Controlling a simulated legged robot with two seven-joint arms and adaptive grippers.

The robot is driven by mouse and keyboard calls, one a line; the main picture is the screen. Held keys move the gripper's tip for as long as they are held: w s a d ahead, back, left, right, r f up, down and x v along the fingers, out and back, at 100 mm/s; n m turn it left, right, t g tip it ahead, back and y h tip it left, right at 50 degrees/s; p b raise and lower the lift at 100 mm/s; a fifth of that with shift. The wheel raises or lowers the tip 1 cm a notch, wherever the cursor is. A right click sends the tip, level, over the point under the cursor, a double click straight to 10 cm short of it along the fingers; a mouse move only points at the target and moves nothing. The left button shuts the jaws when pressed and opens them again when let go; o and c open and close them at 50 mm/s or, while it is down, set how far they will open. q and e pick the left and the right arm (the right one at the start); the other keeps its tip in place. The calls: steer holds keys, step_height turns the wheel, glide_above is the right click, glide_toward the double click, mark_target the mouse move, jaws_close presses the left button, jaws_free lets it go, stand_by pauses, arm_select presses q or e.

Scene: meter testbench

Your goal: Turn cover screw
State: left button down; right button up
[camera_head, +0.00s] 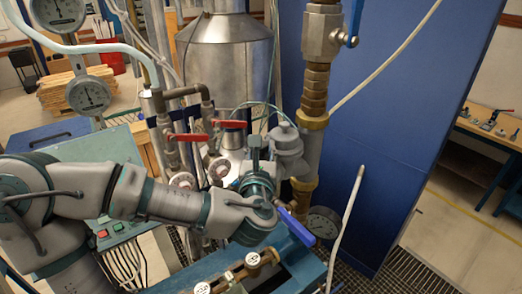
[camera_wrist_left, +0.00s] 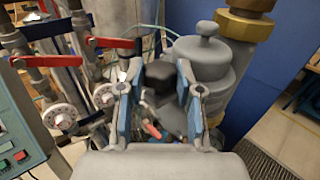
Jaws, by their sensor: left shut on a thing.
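My left gripper (camera_head: 258,152) reaches in from the left to the pipework at the centre, beside a grey domed housing (camera_head: 287,145). In the left wrist view its two blue-padded fingers (camera_wrist_left: 160,72) stand on either side of a dark round cap (camera_wrist_left: 160,76), and the gripper is shut on it. I cannot tell for sure that this cap is the cover screw. In the wrist view the grey housing (camera_wrist_left: 207,55), with a small knob on top, is just behind and right of the fingers. In the head view the gripper hides the cap. My right gripper is not in view.
Red-handled valves (camera_head: 190,138) stand left of the gripper. A brass-jointed vertical pipe (camera_head: 315,90) and a blue lever (camera_head: 297,228) are close on the right. A control panel (camera_wrist_left: 18,140) is at left.

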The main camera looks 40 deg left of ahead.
arm_select(q)
steer(key=shift+f+g, duration=0.15)
steer(key=shift+g, duration=0.15)
steer(key=c, duration=0.8)
jaws_free()
steer(key=shift+s+y, duration=0.1)
steer(key=shift+y, duration=0.2)
steer(key=shift+o, duration=0.2)
steer(key=shift+d, duration=0.1)
steer(key=shift+r, duration=0.2)
step_height(320, 180, up, 10)
steer(key=shift+f, duration=0.15)
